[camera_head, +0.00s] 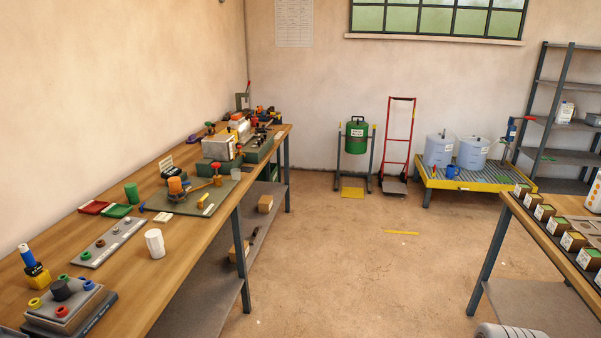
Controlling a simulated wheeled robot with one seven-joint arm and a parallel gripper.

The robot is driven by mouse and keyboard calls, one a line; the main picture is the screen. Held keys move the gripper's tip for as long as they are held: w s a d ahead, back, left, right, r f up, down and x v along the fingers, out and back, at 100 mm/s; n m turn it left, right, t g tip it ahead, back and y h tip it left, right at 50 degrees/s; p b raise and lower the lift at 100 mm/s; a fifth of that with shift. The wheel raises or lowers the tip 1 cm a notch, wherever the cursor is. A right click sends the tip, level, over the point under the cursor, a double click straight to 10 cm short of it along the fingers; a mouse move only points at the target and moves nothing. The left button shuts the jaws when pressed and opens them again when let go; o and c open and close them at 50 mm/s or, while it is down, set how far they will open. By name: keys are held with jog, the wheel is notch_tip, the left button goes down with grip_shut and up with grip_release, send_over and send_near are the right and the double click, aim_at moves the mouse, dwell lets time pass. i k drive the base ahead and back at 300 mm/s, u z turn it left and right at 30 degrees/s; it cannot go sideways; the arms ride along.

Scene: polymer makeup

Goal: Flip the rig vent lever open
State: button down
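A long wooden workbench (175,233) runs along the left wall. Midway along it, a rig on a grey-green plate (196,206) carries an orange cylinder (175,186), a red-topped fitting (216,168) and a yellow piece (202,201). Behind it is a pale box (218,147) on a green base. Farther back stand more small fittings with orange and dark parts (262,114). I cannot pick out which part is the vent lever, or whether it is open or closed; the parts are too small. My gripper is not in view.
The near bench end holds a block with coloured rings (70,308), a white cup (155,243) and red and green trays (118,210). A second table (560,250) stands right. A green drum (356,136) and red hand truck (400,140) stand at the back. The floor between benches is mostly clear.

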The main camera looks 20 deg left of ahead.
aim_at(200, 205)
jog(key=u, duration=0.2)
jog(key=i, duration=1.7)
jog(key=u, duration=1.25)
jog(key=i, duration=0.95)
jog(key=u, duration=1.45)
jog(key=i, duration=0.45)
jog(key=u, duration=0.25)
